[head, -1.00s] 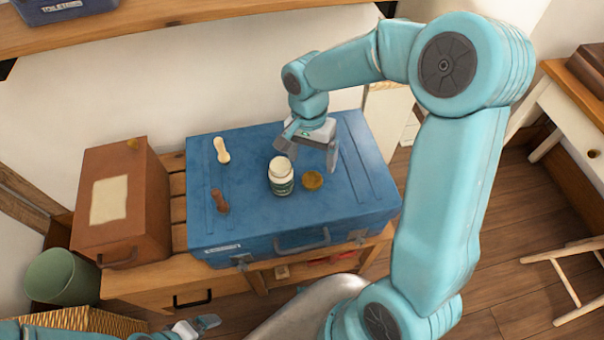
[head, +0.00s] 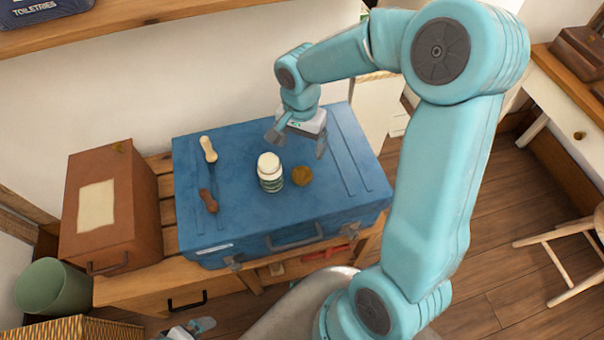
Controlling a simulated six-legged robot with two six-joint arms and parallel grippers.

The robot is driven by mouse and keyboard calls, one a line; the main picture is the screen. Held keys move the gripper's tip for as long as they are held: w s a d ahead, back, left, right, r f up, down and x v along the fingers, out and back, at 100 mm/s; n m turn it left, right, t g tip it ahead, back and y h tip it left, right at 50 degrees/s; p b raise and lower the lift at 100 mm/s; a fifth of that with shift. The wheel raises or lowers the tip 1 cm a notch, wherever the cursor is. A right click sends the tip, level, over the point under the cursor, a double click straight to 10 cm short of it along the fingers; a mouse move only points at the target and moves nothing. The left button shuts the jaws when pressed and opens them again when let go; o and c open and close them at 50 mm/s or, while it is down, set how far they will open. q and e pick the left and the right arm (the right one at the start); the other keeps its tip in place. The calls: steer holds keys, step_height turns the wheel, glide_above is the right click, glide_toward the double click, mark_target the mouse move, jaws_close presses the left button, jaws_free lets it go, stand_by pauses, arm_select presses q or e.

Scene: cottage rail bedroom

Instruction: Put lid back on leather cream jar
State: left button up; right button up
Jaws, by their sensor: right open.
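The cream jar (head: 270,174) is white with a green label and stands upright on the blue case (head: 230,228). The lid, a small brown-gold disc (head: 302,176), lies flat on the case just right of the jar, apart from it. My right gripper (head: 296,147) is open and empty, behind and above the jar and lid, fingers pointing down. It seems to touch neither. My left gripper (head: 198,328) shows only partly at the bottom edge, low in front of the bench and far from the jar; its jaws are unclear.
A cream-handled brush (head: 208,149) and a brown-handled tool (head: 208,201) lie on the case left of the jar. A brown box (head: 135,210) stands left of the case on the wooden bench (head: 140,289). The case's right side is clear.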

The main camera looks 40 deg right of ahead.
glide_above(302, 174)
steer(key=f, duration=0.6)
steer(key=shift+w+f, duration=0.25)
steer(key=shift+f, duration=0.1)
steer(key=shift+s, duration=0.1)
step_height(302, 174, down, 5)
steer(key=shift+s+f, duration=0.1)
steer(key=shift+s, duration=0.05)
steer(key=c, duration=1.1)
